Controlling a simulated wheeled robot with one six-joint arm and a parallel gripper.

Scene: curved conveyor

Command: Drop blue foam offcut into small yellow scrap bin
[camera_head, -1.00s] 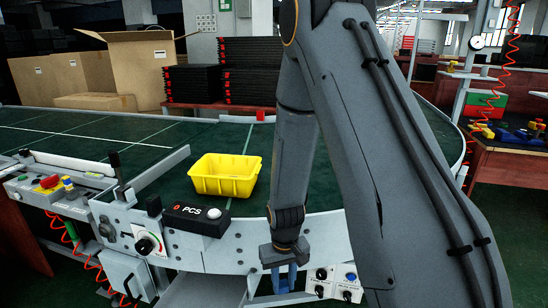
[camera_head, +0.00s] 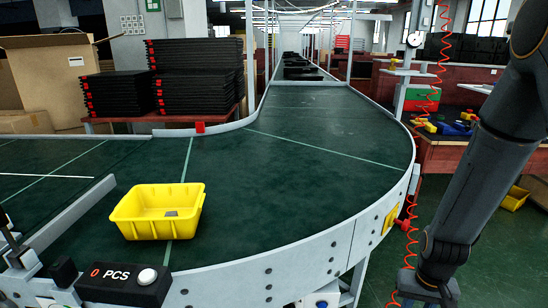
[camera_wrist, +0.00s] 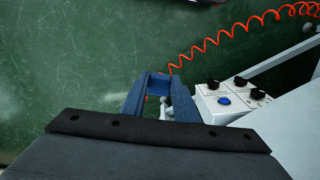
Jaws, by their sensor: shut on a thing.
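A small yellow bin (camera_head: 135,230) stands upright on the green conveyor belt, left of centre in the head view, with a small greyish piece on its floor. Another yellow container (camera_head: 515,198) shows partly at the far right, low behind my arm. My gripper (camera_head: 420,302) is at the bottom right of the head view, well to the right of the conveyor bin, its fingertips cut off. In the wrist view my gripper (camera_wrist: 158,100) is shut on a small blue piece (camera_wrist: 158,84), apparently the blue foam offcut, between its blue fingers.
The curved conveyor (camera_head: 300,190) has a raised metal edge and much bare belt. Black trays (camera_head: 200,75) are stacked behind it. A control box (camera_wrist: 228,100) and a red coiled hose (camera_wrist: 235,30) are near my gripper. Green floor lies below.

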